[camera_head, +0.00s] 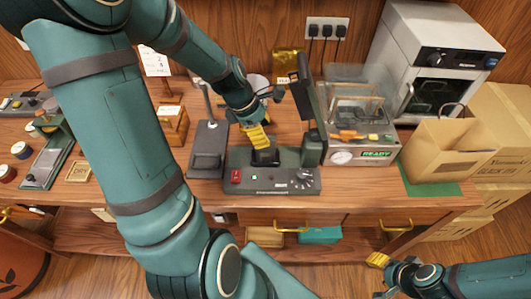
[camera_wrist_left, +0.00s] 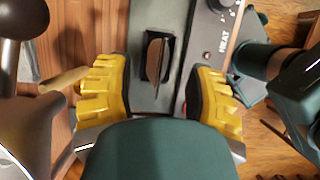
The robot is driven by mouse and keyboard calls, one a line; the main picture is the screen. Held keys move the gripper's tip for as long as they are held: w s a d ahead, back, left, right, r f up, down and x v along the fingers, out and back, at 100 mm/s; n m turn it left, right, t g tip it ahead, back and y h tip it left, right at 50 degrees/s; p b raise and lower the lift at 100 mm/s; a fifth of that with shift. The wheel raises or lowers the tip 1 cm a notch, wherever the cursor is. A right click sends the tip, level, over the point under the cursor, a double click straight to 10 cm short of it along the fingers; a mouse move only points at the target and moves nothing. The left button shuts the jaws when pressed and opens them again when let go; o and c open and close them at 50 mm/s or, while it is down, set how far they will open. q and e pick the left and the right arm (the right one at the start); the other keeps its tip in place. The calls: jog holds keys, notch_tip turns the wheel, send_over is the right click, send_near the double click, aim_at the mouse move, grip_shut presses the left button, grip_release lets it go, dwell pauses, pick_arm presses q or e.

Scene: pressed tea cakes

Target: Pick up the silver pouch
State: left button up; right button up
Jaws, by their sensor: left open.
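My left gripper (camera_head: 257,140) is open above the dark green sealing machine (camera_head: 240,180). In the left wrist view its yellow fingers (camera_wrist_left: 160,82) stand apart, on either side of a dark slot in the machine's top. A thin upright thing (camera_wrist_left: 157,58), brownish with a paler edge, stands in that slot between the fingers; they do not touch it. It may be the silver pouch seen edge-on, but I cannot tell. In the head view the gripper hides most of it. My right gripper (camera_head: 378,260) is low at the right, in front of the bench; its jaws are unclear.
A machine with a READY display (camera_head: 360,150) stands right of the sealer. A gold pouch (camera_head: 287,62) stands at the back. A dark stand (camera_head: 208,150) is left of the sealer. The sealer's dark upright arm (camera_head: 306,95) rises close beside my left gripper.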

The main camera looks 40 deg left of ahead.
pick_arm(q)
jog(key=shift+x, duration=1)
grip_shut()
